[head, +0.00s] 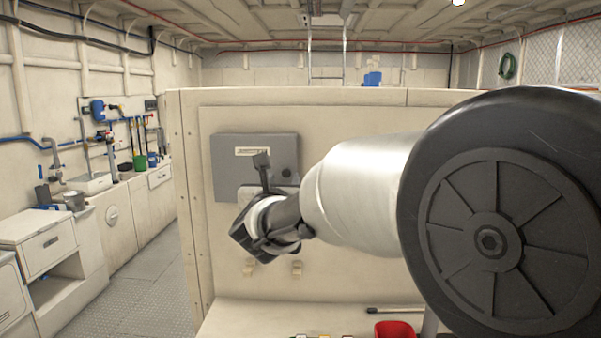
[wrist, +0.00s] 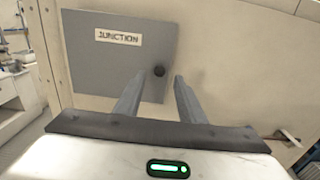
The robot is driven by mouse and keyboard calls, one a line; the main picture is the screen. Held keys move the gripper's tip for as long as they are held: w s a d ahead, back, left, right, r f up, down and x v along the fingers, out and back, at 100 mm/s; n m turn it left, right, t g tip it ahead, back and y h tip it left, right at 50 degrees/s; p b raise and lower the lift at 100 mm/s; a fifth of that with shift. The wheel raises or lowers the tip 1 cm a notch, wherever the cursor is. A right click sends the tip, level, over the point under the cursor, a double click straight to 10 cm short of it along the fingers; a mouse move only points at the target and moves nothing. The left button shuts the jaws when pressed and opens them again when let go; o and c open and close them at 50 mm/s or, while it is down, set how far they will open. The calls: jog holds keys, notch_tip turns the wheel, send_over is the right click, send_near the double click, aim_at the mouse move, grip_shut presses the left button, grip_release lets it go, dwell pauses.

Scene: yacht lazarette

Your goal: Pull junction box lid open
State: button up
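The junction box (head: 228,165) is a grey box on the cream panel, left of centre in the head view. Its lid (wrist: 120,70) carries a "JUNCTION" label and looks shut. A dark round knob (wrist: 158,71) sits near the lid's right edge. My gripper (wrist: 151,78) is open, its two grey fingers pointing at the lid, with the knob showing between and just beyond the tips. I cannot tell whether the fingers touch anything. In the head view my arm and gripper hide the lower right part of the box.
The cream panel (head: 350,125) spreads around the box. A ledge below it holds a red object (head: 394,330) and a dark rod (head: 394,310). Small hooks (head: 297,268) sit under the box. A walkway (head: 140,290) is clear on the left, beside a counter with a sink.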

aim_at(286, 173)
jog(key=shift+w+p, duration=0.35)
jog(key=shift+w, duration=2)
grip_shut()
